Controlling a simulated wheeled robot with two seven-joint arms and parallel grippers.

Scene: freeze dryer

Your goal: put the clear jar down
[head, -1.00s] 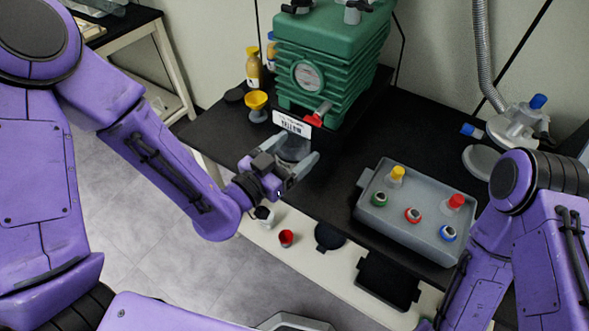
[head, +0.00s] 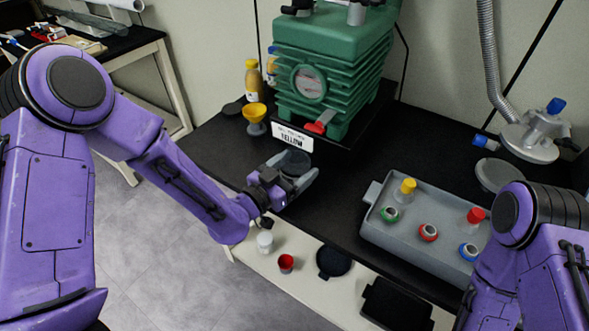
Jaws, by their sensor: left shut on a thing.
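The clear jar (head: 294,162) looks dark and see-through against the black bench top. My left gripper (head: 296,172) is shut on it, with the fingers around its sides. The jar is in front of the green pump, just below the white label. I cannot tell whether its base touches the bench (head: 345,160). My right arm is at the right edge, and its gripper is outside the picture.
The green pump (head: 330,65) stands behind the jar. A yellow funnel-like cup (head: 255,112) is to its left. A grey tray (head: 420,252) with several colour-capped vessels is to the right. A white cup (head: 265,242), red cup (head: 286,263) and black round lid (head: 333,262) lie nearer me.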

